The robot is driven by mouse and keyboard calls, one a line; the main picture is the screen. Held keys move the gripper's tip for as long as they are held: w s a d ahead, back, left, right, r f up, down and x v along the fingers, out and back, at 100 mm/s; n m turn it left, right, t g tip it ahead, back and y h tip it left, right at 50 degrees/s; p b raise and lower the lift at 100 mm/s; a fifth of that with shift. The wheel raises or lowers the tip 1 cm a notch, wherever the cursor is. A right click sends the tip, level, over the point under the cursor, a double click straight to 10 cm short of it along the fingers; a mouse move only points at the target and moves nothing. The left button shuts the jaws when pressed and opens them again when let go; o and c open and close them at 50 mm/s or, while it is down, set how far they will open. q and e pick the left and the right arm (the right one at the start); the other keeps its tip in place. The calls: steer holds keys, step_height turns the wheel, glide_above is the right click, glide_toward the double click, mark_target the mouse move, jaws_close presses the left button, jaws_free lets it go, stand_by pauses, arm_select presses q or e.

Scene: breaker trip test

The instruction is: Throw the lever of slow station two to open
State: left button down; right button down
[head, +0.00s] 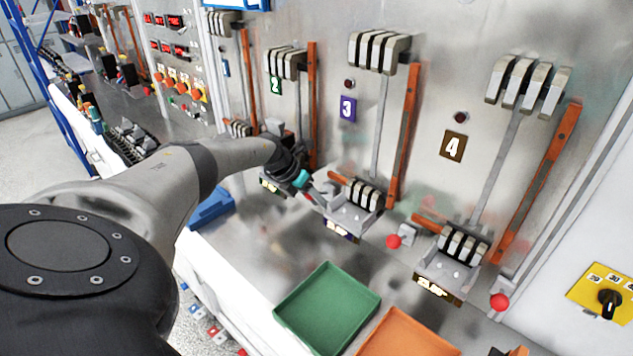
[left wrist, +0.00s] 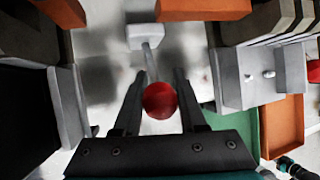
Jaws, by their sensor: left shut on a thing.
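Station two's panel, with the green 2 sign (head: 275,86), stands left of the purple 3 sign. My left gripper (head: 312,194) reaches in low between stations two and three. In the left wrist view its two dark fingers (left wrist: 160,103) are shut on a red ball knob (left wrist: 160,99), one on each side. A thin rod runs from the knob to a pale block (left wrist: 146,37).
Stations three (head: 348,108) and four (head: 453,146) have red-knobbed levers (head: 393,241) (head: 499,301) low at their right. A green tray (head: 327,308) and an orange tray (head: 408,335) lie in front. A switch on a yellow plate (head: 608,300) is at far right.

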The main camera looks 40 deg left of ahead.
stand_by(0.4)
arm_select(q)
steer(key=shift+c, duration=2.3)
jaws_free()
steer(key=shift+s+a+r+p, duration=0.2)
steer(key=shift+r+p, duration=0.1)
steer(key=shift+r, duration=0.15)
steer(key=v, duration=1.4)
steer(key=shift+r, duration=0.1)
steer(key=shift+s, duration=0.1)
